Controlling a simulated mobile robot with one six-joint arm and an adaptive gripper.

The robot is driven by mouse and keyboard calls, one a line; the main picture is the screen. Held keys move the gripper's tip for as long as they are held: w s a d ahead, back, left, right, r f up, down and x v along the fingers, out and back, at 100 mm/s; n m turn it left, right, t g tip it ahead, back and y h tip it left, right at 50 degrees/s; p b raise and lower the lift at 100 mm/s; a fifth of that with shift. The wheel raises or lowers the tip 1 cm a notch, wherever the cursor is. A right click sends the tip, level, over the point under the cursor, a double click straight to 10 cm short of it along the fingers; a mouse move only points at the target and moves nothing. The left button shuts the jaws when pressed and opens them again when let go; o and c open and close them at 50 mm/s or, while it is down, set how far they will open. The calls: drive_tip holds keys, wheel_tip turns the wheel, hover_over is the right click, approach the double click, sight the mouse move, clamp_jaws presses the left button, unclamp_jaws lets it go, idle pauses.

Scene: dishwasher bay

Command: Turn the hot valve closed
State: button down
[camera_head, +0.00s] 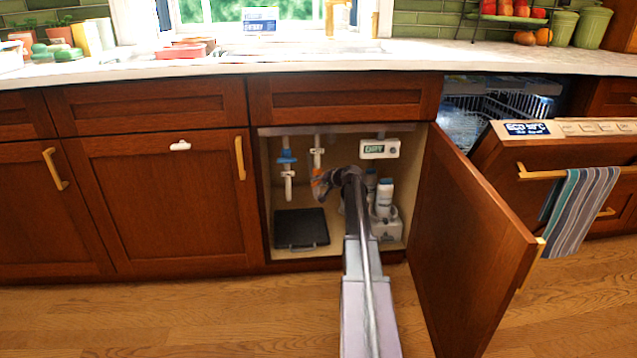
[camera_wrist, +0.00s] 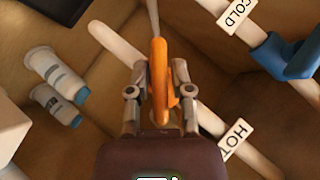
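The hot valve has an orange handle (camera_wrist: 159,75) on a white pipe with a HOT tag (camera_wrist: 236,138) in the wrist view. In the head view the orange handle (camera_head: 316,184) shows on the right-hand pipe inside the open sink cabinet, partly covered by my gripper (camera_head: 324,182). In the wrist view my gripper (camera_wrist: 159,78) has one finger on each side of the handle. Narrow gaps seem to show between fingers and handle, so it looks open around it. The handle's edge faces the wrist camera, and its stem is mostly hidden.
A blue valve handle (camera_wrist: 291,55) with a COLD tag (camera_wrist: 237,14) sits on the neighbouring pipe. White bottles (camera_head: 384,197) stand at the cabinet's right, below a DRY display (camera_head: 379,149). A dark flat box (camera_head: 301,229) lies at left. The open cabinet door (camera_head: 468,245) bounds the right side.

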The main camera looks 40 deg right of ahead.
drive_tip(key=shift+f, duration=0.1)
drive_tip(key=shift+d+f+m+t+y+b, duration=0.1)
drive_tip(key=shift+m+t+y+b, duration=0.35)
drive_tip(key=shift+b, duration=0.6)
drive_tip(key=shift+m+t+y+b, duration=0.25)
drive_tip(key=shift+t+b, duration=0.05)
drive_tip(key=shift+t, duration=0.05)
drive_tip(key=shift+r, duration=0.2)
drive_tip(key=c, duration=0.6)
unclamp_jaws()
drive_tip(key=shift+o, duration=0.2)
drive_tip(key=shift+r+p, duration=0.1)
drive_tip(key=shift+p, duration=0.45)
